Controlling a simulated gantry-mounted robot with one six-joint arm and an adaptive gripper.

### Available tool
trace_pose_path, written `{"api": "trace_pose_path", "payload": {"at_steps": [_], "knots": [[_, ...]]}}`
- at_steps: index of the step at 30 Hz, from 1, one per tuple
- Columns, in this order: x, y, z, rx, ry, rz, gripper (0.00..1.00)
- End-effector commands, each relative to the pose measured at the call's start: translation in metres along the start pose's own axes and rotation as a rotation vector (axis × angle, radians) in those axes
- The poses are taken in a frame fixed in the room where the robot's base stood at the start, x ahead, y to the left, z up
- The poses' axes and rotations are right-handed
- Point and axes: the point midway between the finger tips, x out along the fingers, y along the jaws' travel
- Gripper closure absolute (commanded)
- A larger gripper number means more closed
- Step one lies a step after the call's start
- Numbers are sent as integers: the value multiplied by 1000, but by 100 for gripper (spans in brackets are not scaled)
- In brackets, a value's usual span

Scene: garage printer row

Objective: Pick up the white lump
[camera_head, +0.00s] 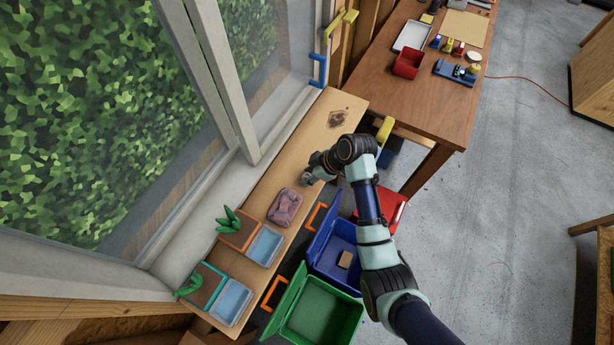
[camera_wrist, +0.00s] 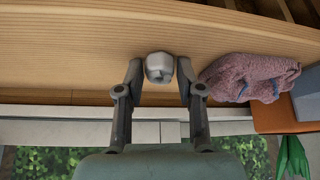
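The white lump (camera_wrist: 158,68) is a small, pale grey-white, faceted piece on the wooden windowsill shelf (camera_head: 257,212). In the wrist view it lies between the two fingertips of my gripper (camera_wrist: 159,70), with a narrow gap showing on each side. The fingers are open and do not appear to touch it. In the head view my gripper (camera_head: 309,178) is low over the shelf, and I cannot make out the lump separately there.
A crumpled pinkish cloth (camera_wrist: 245,76) lies close beside the right finger; it also shows in the head view (camera_head: 285,207). Two planters (camera_head: 238,230) (camera_head: 207,285) stand further along. Blue (camera_head: 337,247) and green (camera_head: 318,312) bins sit below the shelf. The shelf's far end is mostly clear.

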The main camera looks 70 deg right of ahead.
Motion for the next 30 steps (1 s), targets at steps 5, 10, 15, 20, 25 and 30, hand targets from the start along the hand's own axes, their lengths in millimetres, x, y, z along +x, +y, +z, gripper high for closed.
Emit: {"api": "trace_pose_path", "payload": {"at_steps": [5, 10, 15, 20, 25, 30], "knots": [[0, 0, 0, 0, 0, 0, 84], [0, 0, 0, 0, 0, 0, 84], [-6, 1, -3, -1, 1, 2, 84], [-26, 1, -15, -3, 2, 4, 84], [-72, 2, -42, -4, 4, 6, 84], [-124, 2, -72, -4, 3, 6, 84]]}}
